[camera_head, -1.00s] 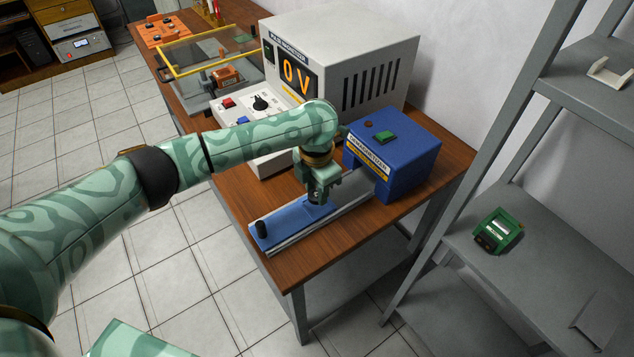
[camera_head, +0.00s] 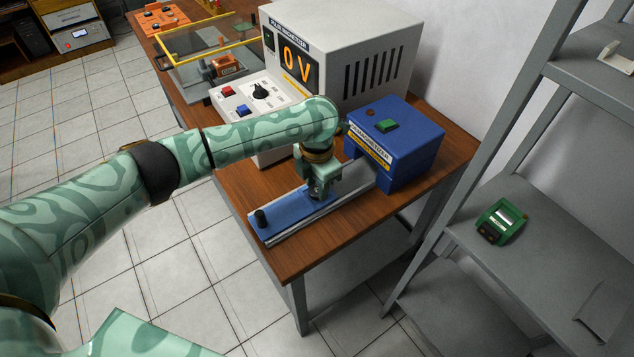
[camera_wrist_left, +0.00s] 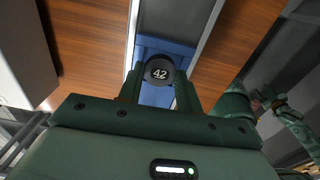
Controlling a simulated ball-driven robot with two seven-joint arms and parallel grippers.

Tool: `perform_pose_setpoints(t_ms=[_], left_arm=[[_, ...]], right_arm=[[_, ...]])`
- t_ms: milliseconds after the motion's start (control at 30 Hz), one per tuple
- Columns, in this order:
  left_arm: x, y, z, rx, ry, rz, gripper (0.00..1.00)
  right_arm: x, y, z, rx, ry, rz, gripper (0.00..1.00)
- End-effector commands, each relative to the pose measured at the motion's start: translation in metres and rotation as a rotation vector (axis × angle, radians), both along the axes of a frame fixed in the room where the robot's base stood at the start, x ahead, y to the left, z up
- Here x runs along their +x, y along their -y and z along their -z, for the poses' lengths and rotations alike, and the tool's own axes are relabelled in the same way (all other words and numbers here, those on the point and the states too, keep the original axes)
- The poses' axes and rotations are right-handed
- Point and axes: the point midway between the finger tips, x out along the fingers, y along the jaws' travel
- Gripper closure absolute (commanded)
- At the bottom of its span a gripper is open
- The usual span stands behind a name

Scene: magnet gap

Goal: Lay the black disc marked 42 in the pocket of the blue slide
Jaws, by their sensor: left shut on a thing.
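My left gripper (camera_head: 320,192) is over the middle of the blue slide (camera_head: 288,211), with its fingers pointing down. In the left wrist view, its fingers (camera_wrist_left: 160,85) are shut on the black disc marked 42 (camera_wrist_left: 159,70), with the number facing the camera. The blue slide (camera_wrist_left: 152,44) shows behind the disc, running between pale rails. The pocket cannot be made out; the gripper and disc cover part of the slide. I cannot tell whether the disc touches the slide.
A blue demagnetizer box (camera_head: 394,145) stands at the slide's far right end. A black knob (camera_head: 261,218) stands at its near left end. The pulse magnetizer (camera_head: 345,55) and its control panel (camera_head: 251,105) stand behind. Bare wooden table (camera_head: 305,258) lies in front.

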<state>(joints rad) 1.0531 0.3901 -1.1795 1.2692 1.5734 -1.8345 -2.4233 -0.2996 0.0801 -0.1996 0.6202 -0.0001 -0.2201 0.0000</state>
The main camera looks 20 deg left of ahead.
Motion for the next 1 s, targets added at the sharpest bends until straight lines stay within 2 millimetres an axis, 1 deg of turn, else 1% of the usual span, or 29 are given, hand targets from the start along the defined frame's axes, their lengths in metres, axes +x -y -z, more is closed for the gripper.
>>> perform_pose_setpoints(t_ms=[400, 433, 467, 500, 700, 767, 900, 1000], left_arm=[[-0.0001, 0.0001, 0.0034, 0.0, 0.0, 0.0, 0.85], [0.0, 0.0001, 0.0033, 0.0, 0.0, 0.0, 0.6], [0.0, 0.0001, 0.0032, 0.0, 0.0, 0.0, 0.52], [0.0, 0.0001, 0.0032, 0.0, 0.0, 0.0, 0.4], [-0.0001, 0.0001, 0.0032, 0.0, 0.0, 0.0, 0.4], [-0.0001, 0.0, 0.0034, 0.0, 0.0, 0.0, 0.46], [-0.0001, 0.0, 0.0034, 0.0, 0.0, 0.0, 0.63], [-0.0001, 0.0, 0.0034, 0.0, 0.0, 0.0, 0.64]], right_arm=[[-0.0003, -0.0005, 0.0008, 0.001, 0.0, 0.001, 0.64], [-0.0004, -0.0005, 0.0007, 0.001, 0.0, 0.001, 0.64], [-0.0004, -0.0006, 0.0007, 0.001, 0.0, 0.001, 0.64], [-0.0003, -0.0005, 0.0007, 0.001, 0.0, 0.001, 0.64], [-0.0004, -0.0007, 0.0007, 0.001, 0.0, 0.0, 0.64], [-0.0004, -0.0007, 0.0007, 0.001, 0.0, 0.0, 0.64], [-0.0006, -0.0008, 0.0007, 0.001, -0.001, 0.0, 0.64], [-0.0006, -0.0008, 0.0007, 0.001, -0.001, 0.0, 0.64]])
